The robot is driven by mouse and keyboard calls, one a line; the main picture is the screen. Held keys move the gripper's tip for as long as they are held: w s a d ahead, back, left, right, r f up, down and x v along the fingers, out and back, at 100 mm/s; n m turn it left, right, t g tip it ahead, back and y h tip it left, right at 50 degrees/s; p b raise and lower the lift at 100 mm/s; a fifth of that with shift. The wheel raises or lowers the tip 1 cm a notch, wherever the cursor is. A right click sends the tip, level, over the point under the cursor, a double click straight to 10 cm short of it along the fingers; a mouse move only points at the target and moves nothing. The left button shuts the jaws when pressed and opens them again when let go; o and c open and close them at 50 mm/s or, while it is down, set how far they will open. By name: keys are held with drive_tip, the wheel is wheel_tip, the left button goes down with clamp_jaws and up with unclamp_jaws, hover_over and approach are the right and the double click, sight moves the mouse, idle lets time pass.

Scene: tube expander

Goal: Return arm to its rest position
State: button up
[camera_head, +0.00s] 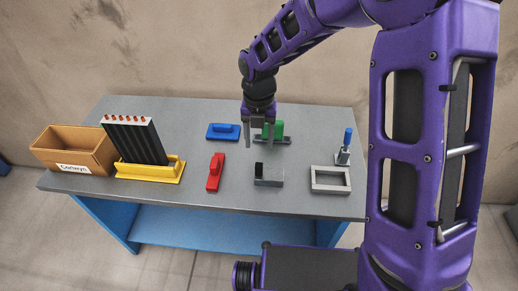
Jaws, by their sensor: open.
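My purple arm reaches from the right over the grey-topped table (120,189). My gripper (261,145) points down above the middle-right of the table, with its two thin fingers apart. A green piece (277,130) on a dark base stands just behind or beside the fingers. The picture does not show whether the fingers touch it. I see nothing held between them.
On the table are a blue block (223,132), a red block (215,172), a grey bracket (268,178), a light frame (330,180), a blue-topped post (345,148), a yellow stand (152,172) with dark tubes, and a cardboard box (73,149). The table's front left is clear.

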drive_tip(key=shift+r, duration=0.45)
